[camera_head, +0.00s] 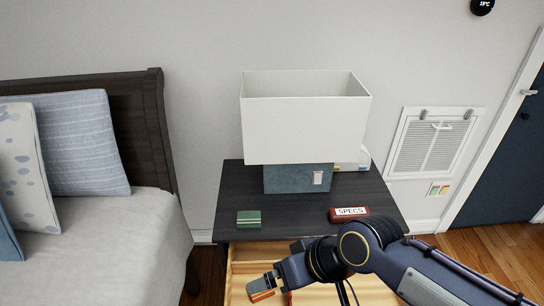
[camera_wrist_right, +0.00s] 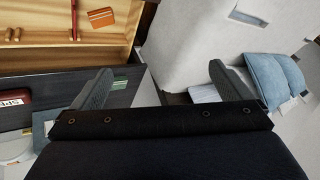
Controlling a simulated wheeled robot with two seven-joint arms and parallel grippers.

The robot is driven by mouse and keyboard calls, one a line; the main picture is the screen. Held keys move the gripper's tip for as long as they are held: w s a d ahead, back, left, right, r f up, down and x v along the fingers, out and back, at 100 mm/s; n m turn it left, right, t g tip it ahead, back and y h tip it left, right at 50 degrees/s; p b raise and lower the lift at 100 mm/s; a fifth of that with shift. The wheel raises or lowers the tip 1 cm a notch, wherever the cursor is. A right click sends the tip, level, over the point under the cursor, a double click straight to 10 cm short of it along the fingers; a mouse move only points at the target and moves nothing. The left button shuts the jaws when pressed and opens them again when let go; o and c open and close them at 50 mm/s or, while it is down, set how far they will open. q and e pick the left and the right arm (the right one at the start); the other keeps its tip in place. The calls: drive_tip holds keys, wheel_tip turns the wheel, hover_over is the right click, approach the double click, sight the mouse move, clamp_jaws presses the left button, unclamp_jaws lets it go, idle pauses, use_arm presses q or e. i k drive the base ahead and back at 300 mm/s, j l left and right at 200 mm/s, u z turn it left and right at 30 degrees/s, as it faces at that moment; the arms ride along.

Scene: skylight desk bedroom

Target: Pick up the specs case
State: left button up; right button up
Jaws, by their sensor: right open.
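The specs case (camera_head: 349,213) is a dark red box with a white "SPECS" label. It lies near the front right edge of the dark nightstand top (camera_head: 300,215). It also shows partly at the left edge of the right wrist view (camera_wrist_right: 14,100). My right gripper (camera_head: 270,282) is open and empty in front of the nightstand, over the open drawer, to the left of and nearer than the case. Its two spread fingers show in the right wrist view (camera_wrist_right: 161,75), with nothing between them. My left gripper is not in view.
A green box (camera_head: 249,218) lies on the nightstand's front left. A lamp with a white shade (camera_head: 305,125) stands behind the case. The open wooden drawer (camera_head: 370,288) holds an orange item (camera_wrist_right: 101,17) and a red stick (camera_wrist_right: 74,20). The bed (camera_head: 110,235) is at left.

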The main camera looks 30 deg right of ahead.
sight(342, 214)
drive_tip(key=z, duration=1.9)
